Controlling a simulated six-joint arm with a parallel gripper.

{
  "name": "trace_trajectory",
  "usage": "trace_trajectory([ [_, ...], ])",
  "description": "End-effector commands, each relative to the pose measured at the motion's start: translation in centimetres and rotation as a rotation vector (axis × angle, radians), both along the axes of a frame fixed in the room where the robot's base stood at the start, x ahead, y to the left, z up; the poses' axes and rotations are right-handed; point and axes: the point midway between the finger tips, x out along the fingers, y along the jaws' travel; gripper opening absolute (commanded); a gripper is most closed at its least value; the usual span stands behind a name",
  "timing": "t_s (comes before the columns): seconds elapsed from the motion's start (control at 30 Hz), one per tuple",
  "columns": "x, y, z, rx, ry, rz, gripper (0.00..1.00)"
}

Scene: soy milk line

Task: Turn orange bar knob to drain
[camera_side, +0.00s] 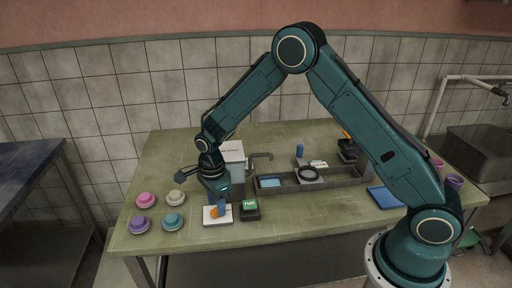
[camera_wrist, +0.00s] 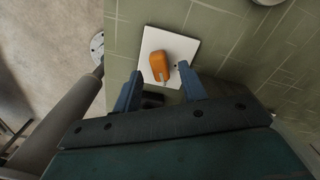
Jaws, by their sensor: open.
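The orange bar knob (camera_wrist: 160,66) sits on a white square plate (camera_wrist: 187,44) in the wrist view, with a pale pointer line at its near end. In the side view the knob (camera_side: 214,213) shows low beside my gripper, on the plate (camera_side: 208,221) near the table's front edge. My gripper (camera_wrist: 159,85) is open, its two blue fingers on either side of the knob's near end. I cannot tell whether the fingers touch the knob. A label by the knob is too small to read.
A green-topped dark block (camera_side: 250,209) stands just right of the plate. Several coloured round lids (camera_side: 173,222) lie to the left. A grey trough (camera_side: 330,180) and a blue tray (camera_side: 386,197) are to the right. A white-topped box (camera_side: 232,152) stands behind my gripper.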

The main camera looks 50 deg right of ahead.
Motion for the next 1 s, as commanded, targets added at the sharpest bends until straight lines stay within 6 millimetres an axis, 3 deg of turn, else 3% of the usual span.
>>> trace_trajectory([
  [0.6,0.1,0.0,9.8,0.001,-0.004,0.000,0.42],
  [0.8,0.1,0.0,11.8,0.000,-0.003,0.000,0.42],
  [1.0,0.0,0.0,12.4,0.000,-0.001,0.000,0.42],
])
